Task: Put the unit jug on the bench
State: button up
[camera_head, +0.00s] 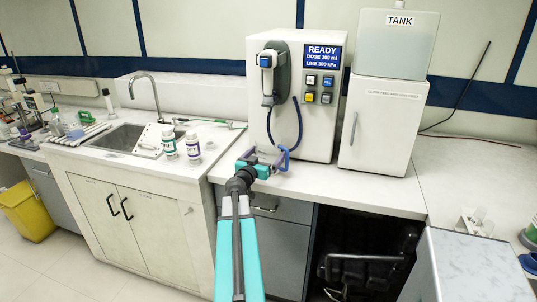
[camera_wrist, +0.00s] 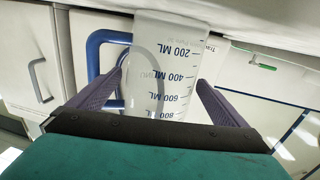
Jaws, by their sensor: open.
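The unit jug (camera_wrist: 170,65) is a pale, see-through vessel with a blue millilitre scale and a blue loop handle. In the wrist view it stands between the two open fingers of my gripper (camera_wrist: 162,90), its handle to the left. In the head view my gripper (camera_head: 264,159) is at the bench front, below the machine. The jug's blue handle (camera_head: 284,158) shows there beside the fingers, while its body is hard to make out. I cannot tell whether the fingers touch the jug. The bench (camera_head: 370,185) is a white worktop.
A dispensing machine (camera_head: 322,120) with a READY screen stands behind the jug. A white cabinet (camera_head: 378,125) carrying a tank (camera_head: 398,48) is to its right. Two white bottles (camera_head: 181,146) stand left, by the sink (camera_head: 125,137). The worktop right of the cabinet is mostly clear.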

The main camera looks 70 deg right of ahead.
jog(key=a, duration=0.8)
jog(key=shift+w+a, duration=0.25)
jog(key=shift+a+r, duration=0.1)
jog(key=shift+r, duration=0.05)
jog(key=shift+w+a+p, duration=0.1)
jog(key=shift+a+p, duration=0.8)
jog(key=shift+p, duration=0.7)
